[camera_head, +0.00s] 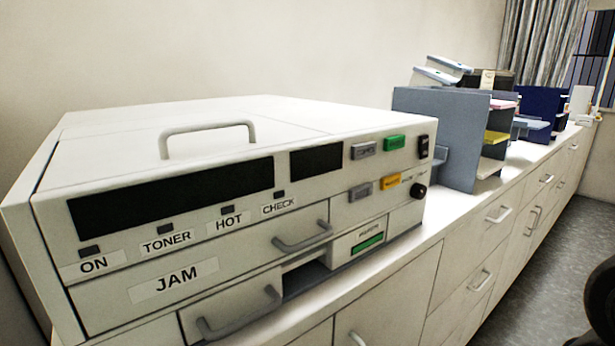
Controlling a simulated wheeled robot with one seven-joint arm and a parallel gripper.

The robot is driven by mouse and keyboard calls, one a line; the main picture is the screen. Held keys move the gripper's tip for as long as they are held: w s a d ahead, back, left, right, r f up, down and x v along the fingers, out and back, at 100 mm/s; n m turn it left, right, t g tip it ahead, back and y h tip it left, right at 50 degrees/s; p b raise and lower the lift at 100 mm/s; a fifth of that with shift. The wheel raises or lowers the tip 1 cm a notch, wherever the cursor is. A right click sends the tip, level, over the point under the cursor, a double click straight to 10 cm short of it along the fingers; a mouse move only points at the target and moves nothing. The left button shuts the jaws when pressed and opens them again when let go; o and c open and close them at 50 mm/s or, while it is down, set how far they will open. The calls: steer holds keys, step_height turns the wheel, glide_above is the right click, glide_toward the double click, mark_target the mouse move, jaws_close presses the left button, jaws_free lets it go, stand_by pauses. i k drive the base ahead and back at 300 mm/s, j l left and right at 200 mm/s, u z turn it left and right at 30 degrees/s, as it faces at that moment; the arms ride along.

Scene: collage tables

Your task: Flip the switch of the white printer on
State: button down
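The white printer (240,105) stands on a cabinet top and fills the left half of the head view. Its front panel faces right and toward me. A small black switch (423,147) sits at the panel's upper right corner. I cannot tell which way it is set. A round black knob (418,191) is below it. Green (395,143), grey (362,151) and yellow (390,182) buttons lie to the left of these. My gripper is not in view, and nothing covers the switch.
The cabinet row (470,240) runs back to the right. A grey divider shelf (437,137) stands just beyond the printer, near the switch side. Blue organizers (541,107) stand farther back. The floor (550,265) is open at right, with a dark, cut-off object (603,300) at the edge.

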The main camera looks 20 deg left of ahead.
mark_target(423, 145)
steer(key=k+j+u, duration=0.2)
steer(key=u, duration=0.2)
steer(key=k+j+u, duration=0.2)
steer(key=u, duration=0.2)
